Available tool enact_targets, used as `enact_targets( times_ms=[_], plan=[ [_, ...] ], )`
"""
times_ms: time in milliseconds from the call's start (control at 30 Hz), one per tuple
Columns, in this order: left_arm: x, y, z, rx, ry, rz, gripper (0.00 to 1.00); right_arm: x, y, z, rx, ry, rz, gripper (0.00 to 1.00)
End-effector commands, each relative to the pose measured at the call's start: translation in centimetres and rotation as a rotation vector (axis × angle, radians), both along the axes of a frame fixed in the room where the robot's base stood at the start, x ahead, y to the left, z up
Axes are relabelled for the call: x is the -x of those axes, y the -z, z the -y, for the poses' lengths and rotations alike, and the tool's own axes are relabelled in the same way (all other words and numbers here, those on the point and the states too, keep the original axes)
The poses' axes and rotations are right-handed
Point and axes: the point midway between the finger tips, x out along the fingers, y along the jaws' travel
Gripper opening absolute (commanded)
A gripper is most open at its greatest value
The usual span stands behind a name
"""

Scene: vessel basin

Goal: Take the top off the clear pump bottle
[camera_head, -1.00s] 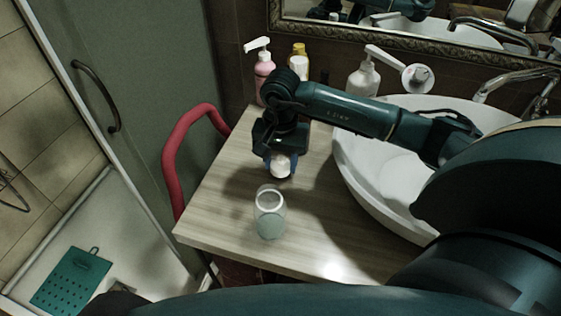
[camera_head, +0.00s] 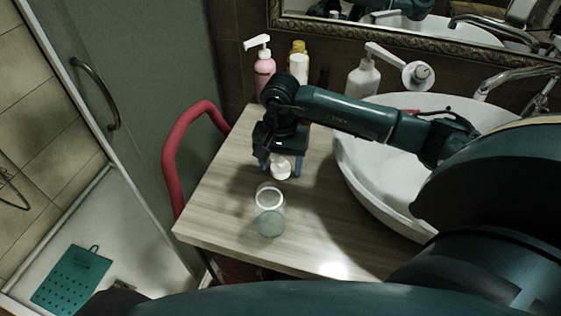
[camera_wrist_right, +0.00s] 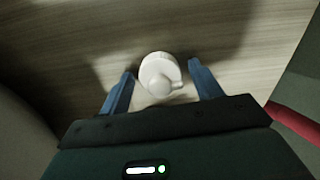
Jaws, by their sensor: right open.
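The clear bottle (camera_head: 270,223) stands upright on the wooden counter, with an open mouth and no top on it. The white pump top (camera_head: 281,170) is on the counter just behind the bottle, apart from it; it also shows in the right wrist view (camera_wrist_right: 160,76). My right gripper (camera_head: 281,167) is open above the pump top, with its blue fingers on either side. In the right wrist view, gaps show between both fingers and the top. My left gripper is not in view.
A pink pump bottle (camera_head: 264,74), a yellow-and-white bottle (camera_head: 299,66) and a white pump bottle (camera_head: 363,78) stand at the back. The white basin (camera_head: 372,185) is on the right. A red rail (camera_head: 172,155) borders the counter's left side. The counter's front is clear.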

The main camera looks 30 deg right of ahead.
Motion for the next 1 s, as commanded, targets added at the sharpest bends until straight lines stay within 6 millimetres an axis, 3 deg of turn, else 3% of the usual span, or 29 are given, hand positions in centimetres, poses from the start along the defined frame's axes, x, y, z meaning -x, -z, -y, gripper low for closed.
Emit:
enact_targets(
  times_ms=[167, 600, 767, 1000],
  plan=[
    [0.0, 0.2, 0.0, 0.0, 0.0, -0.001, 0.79, -0.1, -2.0, 0.0, 0.0, 0.0, 0.006, 0.64],
    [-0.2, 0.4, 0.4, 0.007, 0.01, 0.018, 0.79, -0.1, -10.7, 0.0, 0.0, 0.0, 0.003, 0.64],
    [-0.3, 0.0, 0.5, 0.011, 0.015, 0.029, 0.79, 0.0, -12.0, 0.0, 0.0, 0.001, 0.0, 0.64],
    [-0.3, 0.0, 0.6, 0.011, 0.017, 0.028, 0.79, 0.0, -12.3, 0.0, -0.001, 0.0, -0.001, 0.64]
  ],
)
